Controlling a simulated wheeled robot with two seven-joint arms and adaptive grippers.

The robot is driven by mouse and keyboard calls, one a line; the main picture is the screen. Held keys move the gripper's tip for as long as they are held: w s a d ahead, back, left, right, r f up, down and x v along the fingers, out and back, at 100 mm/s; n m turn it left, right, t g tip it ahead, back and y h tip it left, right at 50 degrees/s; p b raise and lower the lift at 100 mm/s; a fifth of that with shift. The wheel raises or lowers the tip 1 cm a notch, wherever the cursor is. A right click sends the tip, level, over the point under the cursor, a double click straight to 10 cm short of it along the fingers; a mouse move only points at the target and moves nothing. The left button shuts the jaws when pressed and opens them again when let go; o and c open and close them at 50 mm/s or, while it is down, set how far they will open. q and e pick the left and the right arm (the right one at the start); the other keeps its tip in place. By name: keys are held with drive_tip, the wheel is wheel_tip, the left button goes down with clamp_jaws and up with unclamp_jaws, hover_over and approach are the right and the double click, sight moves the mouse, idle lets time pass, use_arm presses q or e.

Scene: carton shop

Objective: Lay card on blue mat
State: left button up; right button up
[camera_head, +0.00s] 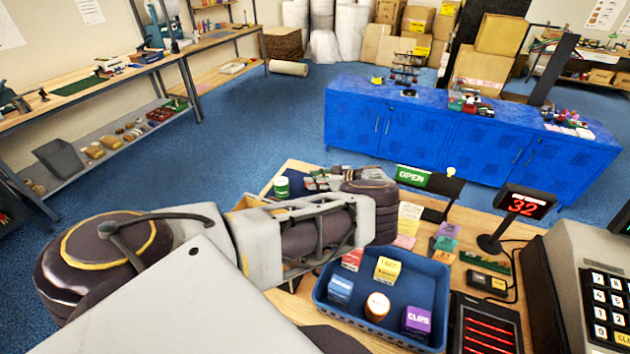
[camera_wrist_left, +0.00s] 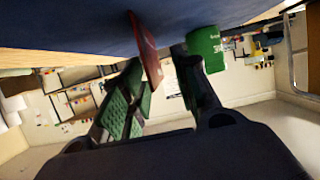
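My left gripper (camera_wrist_left: 168,75) is low over the far left part of the wooden table. Its two green-padded fingers stand apart in the left wrist view. A thin red card (camera_wrist_left: 146,48) shows nearly edge-on at the tip of the left-hand finger, tilted. The other finger is clear of it, and I cannot tell whether the card touches the finger. A dark blue surface, seemingly the blue mat (camera_wrist_left: 85,28), fills the top of that view close to the card. In the head view the gripper (camera_head: 322,181) is small, and the card is hard to make out. My right gripper is out of view.
A green can (camera_head: 282,187) stands just beyond the fingers; it also shows in the left wrist view (camera_wrist_left: 206,50). A blue tray (camera_head: 318,290) with small boxes is nearer me. An OPEN sign (camera_head: 412,176), a red display (camera_head: 524,204) and a cash register (camera_head: 590,270) stand rightward.

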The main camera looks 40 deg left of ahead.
use_arm(q)
drive_tip(key=shift+v, duration=5.95)
drive_tip(key=shift+a, duration=0.1)
